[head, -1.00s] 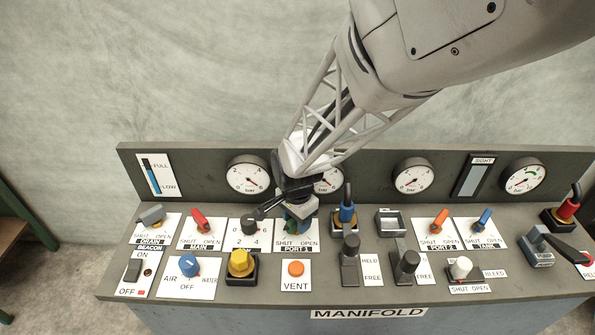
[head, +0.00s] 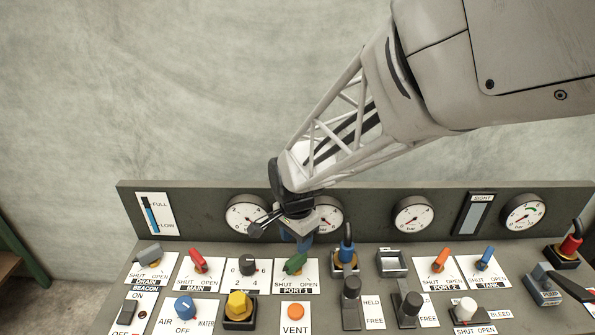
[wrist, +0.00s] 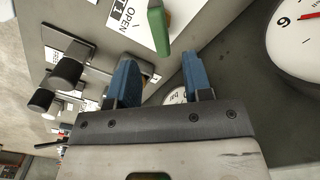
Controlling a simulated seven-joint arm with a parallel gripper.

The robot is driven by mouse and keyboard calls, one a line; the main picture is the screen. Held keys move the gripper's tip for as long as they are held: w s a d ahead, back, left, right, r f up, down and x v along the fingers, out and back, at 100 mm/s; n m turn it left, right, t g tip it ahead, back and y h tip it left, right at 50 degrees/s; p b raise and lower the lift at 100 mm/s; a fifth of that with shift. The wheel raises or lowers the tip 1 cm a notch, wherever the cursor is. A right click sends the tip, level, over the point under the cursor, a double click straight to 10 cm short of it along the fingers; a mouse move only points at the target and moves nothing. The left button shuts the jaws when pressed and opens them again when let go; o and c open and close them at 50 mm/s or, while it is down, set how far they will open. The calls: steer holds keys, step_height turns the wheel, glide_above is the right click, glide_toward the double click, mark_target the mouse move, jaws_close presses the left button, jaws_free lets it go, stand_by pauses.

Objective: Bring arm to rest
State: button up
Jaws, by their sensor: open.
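My gripper (head: 304,240) hangs above the back of the panel, in front of the gauge board, near the green PORT 1 handle (head: 295,263). In the wrist view its two blue fingers (wrist: 163,82) are apart with nothing between them. The green handle also shows in the wrist view (wrist: 159,27), beyond the fingers and apart from them. My arm reaches in from the upper right and hides part of a gauge (head: 328,215).
The manifold panel (head: 215,322) carries several coloured handles, knobs and switches. Nearby stand a black knob (head: 247,264), a blue-topped plug (head: 346,252) and two dark upright levers. Gauges line the back board (head: 366,205).

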stand_by(0.3)
steer(key=s+d+r+n+t, duration=0.1)
steer(key=s+d+r+n, duration=0.3)
steer(key=s+d+r, duration=0.3)
steer(key=s+d+r+n+t, duration=0.1)
steer(key=s+d+r+n, duration=0.4)
steer(key=s+d+r, duration=0.3)
steer(key=s+d, duration=0.3)
steer(key=d, duration=0.1)
steer(key=shift+s+t, duration=0.25)
steer(key=shift+t, duration=0.05)
